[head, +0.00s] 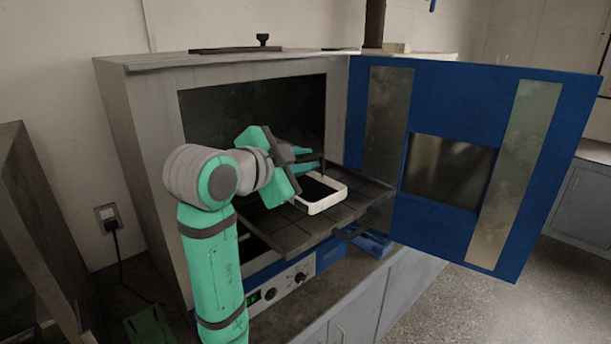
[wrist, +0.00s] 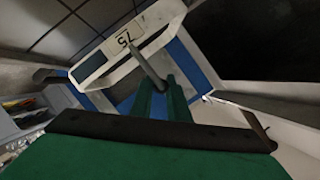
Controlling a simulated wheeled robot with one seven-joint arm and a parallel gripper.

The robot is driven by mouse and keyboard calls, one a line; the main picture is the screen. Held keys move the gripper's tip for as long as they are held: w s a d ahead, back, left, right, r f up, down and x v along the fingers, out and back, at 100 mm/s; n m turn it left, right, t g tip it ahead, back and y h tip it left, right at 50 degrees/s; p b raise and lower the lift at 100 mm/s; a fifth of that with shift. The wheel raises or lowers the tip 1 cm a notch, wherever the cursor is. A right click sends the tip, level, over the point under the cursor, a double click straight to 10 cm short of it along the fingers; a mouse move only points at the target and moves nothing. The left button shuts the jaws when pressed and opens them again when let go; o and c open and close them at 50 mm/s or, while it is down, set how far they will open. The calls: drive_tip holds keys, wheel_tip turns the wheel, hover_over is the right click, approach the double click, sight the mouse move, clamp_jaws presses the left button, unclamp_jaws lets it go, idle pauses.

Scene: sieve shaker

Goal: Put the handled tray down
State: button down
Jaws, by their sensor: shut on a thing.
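The handled tray (head: 325,206) is a white, open, shallow tray with a dark inside. It is over the pulled-out dark shelf (head: 283,232) of the oven. In the wrist view the tray (wrist: 97,64) shows a label reading 75 and a thin grey handle bar. My gripper (head: 316,161) is shut on that handle, and the green fingers (wrist: 163,88) show close together around it. I cannot tell whether the tray's underside touches the shelf. Part of the tray is hidden behind my gripper.
The oven (head: 140,135) stands on a counter, its blue door (head: 560,125) swung wide open to the right. The shelf has bare room left of and in front of the tray. A control panel (head: 285,285) is below. A blue object (head: 370,242) lies under the shelf's right edge.

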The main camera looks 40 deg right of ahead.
sight(305, 191)
drive_tip(key=shift+w+d+f, duration=0.1)
drive_tip(key=shift+f, duration=1.65)
drive_tip(key=c, duration=1.7)
unclamp_jaws()
drive_tip(key=shift+f, duration=0.1)
drive_tip(key=v, duration=1.2)
